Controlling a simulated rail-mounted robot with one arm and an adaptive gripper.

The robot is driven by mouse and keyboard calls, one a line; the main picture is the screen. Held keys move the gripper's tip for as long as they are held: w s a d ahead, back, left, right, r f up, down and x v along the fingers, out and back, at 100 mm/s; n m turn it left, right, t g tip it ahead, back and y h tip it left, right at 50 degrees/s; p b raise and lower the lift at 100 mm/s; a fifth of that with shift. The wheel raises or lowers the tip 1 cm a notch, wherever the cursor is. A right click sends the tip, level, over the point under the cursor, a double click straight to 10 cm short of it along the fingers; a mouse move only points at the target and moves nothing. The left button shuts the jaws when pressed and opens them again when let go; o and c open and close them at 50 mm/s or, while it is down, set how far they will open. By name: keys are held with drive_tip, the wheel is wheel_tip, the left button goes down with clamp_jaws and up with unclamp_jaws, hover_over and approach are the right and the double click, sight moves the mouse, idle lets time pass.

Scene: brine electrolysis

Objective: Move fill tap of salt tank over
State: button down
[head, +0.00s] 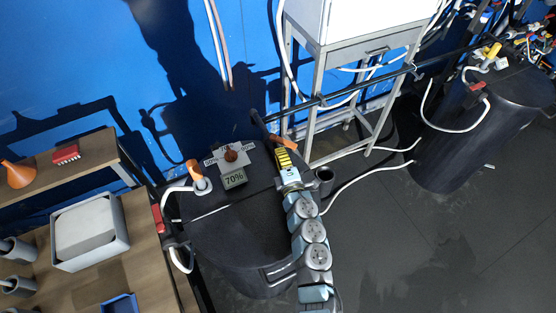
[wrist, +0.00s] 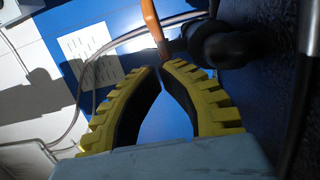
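A dark round tank (head: 235,225), which I take as the salt tank, stands at the centre left in the head view. A black tap (head: 258,120) with an orange lever (head: 282,138) is at the far right edge of its lid; in the wrist view the black tap body (wrist: 215,45) and orange lever (wrist: 152,25) are at the top. My gripper (head: 281,148) has yellow-ridged fingers and reaches up to the lever. In the wrist view its fingertips (wrist: 162,67) nearly meet, right at the lever's lower end. I cannot tell whether they touch or pinch it.
On the lid are a 70% display (head: 234,179) and an orange-topped fitting (head: 197,176). A metal-framed stand (head: 345,60) is behind my gripper. A second dark tank (head: 470,130) stands right. A wooden bench (head: 140,225) is left. Dark floor (head: 400,260) is open lower right.

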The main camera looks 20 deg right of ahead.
drive_tip(key=shift+w+d, duration=0.6)
